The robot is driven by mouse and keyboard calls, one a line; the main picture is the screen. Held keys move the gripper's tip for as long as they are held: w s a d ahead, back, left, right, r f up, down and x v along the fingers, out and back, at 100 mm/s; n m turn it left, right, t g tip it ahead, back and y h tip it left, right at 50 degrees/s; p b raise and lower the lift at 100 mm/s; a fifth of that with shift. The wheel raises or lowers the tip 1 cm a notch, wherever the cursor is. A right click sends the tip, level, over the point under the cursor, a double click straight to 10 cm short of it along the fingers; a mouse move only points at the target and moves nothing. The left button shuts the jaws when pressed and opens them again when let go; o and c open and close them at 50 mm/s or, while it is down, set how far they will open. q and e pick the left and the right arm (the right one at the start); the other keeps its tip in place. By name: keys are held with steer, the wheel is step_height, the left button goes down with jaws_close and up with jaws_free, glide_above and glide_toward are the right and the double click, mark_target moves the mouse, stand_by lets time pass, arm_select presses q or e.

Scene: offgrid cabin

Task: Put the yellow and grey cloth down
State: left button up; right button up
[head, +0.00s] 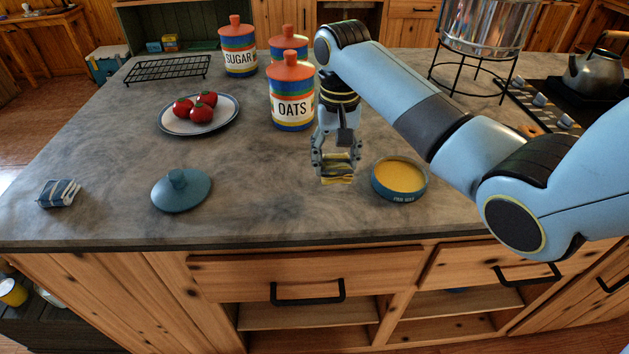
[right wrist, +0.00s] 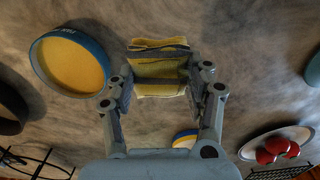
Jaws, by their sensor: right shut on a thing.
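The yellow and grey cloth (head: 338,179) is a small folded pad between the fingers of my right gripper (head: 336,165). The right wrist view also shows the cloth (right wrist: 158,68), with my right gripper (right wrist: 160,90) shut on its two sides. The gripper points down over the grey countertop (head: 260,190), just left of a round blue tin with yellow content (head: 400,176). I cannot tell whether the cloth touches the counter. My left gripper is not in view.
A blue lid (head: 181,190) and a folded blue and white cloth (head: 59,193) lie at the left. A plate (head: 225,122) of tomatoes, an oats canister (head: 292,98) and a sugar canister (head: 238,50) stand behind.

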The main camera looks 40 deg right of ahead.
mark_target(318, 195)
steer(key=shift+w+a+f, duration=0.8)
steer(key=shift+a+f, duration=0.1)
steer(key=shift+a, duration=0.2)
steer(key=shift+w+a+f, duration=0.2)
steer(key=shift+f, duration=0.05)
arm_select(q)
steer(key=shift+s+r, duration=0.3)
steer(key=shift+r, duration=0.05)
arm_select(e)
steer(key=shift+f, duration=2.05)
steer(key=shift+f, duration=0.1)
steer(key=o, duration=1.4)
steer(key=shift+o, duration=0.2)
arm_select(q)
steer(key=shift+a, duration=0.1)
arm_select(e)
steer(key=shift+r+p, duration=0.3)
steer(key=shift+r, duration=0.1)
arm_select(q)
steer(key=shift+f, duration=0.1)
arm_select(e)
step_height(318, 195, up, 12)
steer(key=shift+f, duration=0.25)
